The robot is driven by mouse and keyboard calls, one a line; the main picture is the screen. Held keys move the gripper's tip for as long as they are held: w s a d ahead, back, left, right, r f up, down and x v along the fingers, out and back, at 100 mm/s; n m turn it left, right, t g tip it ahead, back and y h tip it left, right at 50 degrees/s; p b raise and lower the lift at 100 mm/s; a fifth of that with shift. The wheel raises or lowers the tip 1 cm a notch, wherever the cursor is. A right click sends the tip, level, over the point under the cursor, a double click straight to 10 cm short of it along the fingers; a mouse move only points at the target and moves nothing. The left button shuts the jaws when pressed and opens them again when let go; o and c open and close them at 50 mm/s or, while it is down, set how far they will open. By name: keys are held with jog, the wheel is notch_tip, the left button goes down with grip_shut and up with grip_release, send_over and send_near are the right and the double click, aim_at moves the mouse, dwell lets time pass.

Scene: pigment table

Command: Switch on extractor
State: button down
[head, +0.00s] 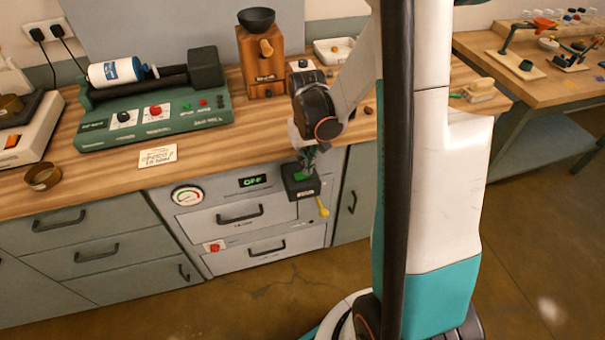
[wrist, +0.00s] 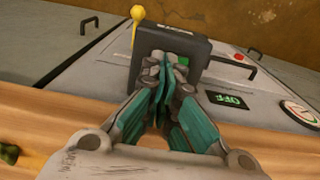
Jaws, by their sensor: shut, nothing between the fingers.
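The extractor panel (head: 210,222) is a grey unit set in the front of the bench. Its small display (head: 252,181) reads OFF in green, and it also shows in the wrist view (wrist: 227,100). A dark switch box (head: 301,187) with a yellow-knobbed lever (head: 322,207) sticks out at the panel's right side. In the wrist view the box (wrist: 200,47) and the yellow knob (wrist: 137,13) lie beyond my fingers. My gripper (head: 307,162) is shut and empty at the box. The fingertips (wrist: 160,65) overlap the box in view; I cannot tell whether they touch it.
A round gauge (head: 187,195) and a red button (head: 214,247) sit on the panel, with drawer handles (head: 240,214) standing out. On the worktop are a green roller machine (head: 150,125), a wooden grinder (head: 262,65) and a small card (head: 157,156). The floor in front is clear.

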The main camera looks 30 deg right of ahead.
jog(key=shift+f+b, duration=0.95)
jog(key=shift+f, duration=0.1)
dwell(0.6)
jog(key=shift+r, duration=0.15)
jog(key=shift+r+p, duration=2.5)
jog(key=shift+r, duration=0.85)
